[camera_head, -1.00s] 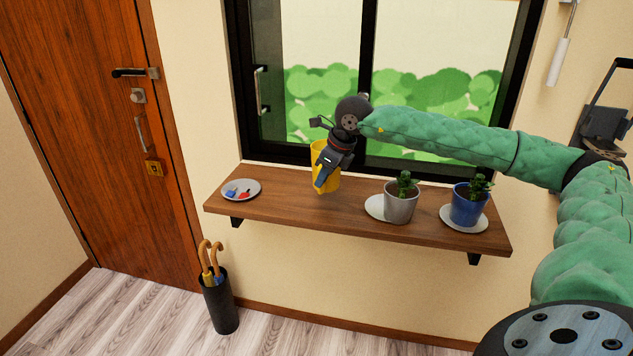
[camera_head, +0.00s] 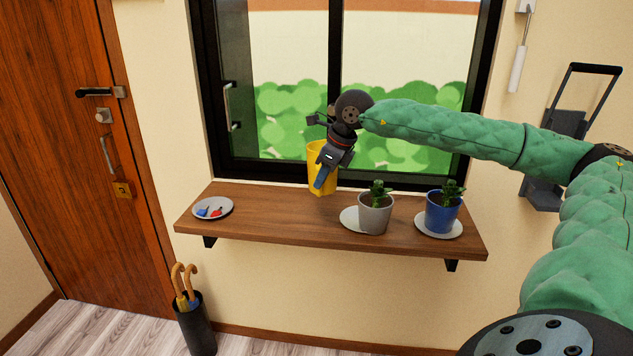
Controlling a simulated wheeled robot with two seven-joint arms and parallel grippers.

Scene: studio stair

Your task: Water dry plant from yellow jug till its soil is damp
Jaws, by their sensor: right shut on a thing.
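My right gripper (camera_head: 321,178) is shut on the yellow jug (camera_head: 316,162) and holds it upright over the left-middle part of the shelf, in front of the window. The gripper hides part of the jug. A plant in a grey pot (camera_head: 375,214) stands right of the jug, at the right edge of a white saucer (camera_head: 349,217). A plant in a blue pot (camera_head: 441,215) stands on another white saucer (camera_head: 434,233) farther right. The soil in both pots is too small to judge as dry or damp. My left gripper is not in view.
The wooden shelf (camera_head: 270,223) is clear between the jug and a small dish (camera_head: 229,208) with blue and red items at its left end. The window (camera_head: 280,110) is behind. An umbrella stand (camera_head: 196,325) is on the floor below.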

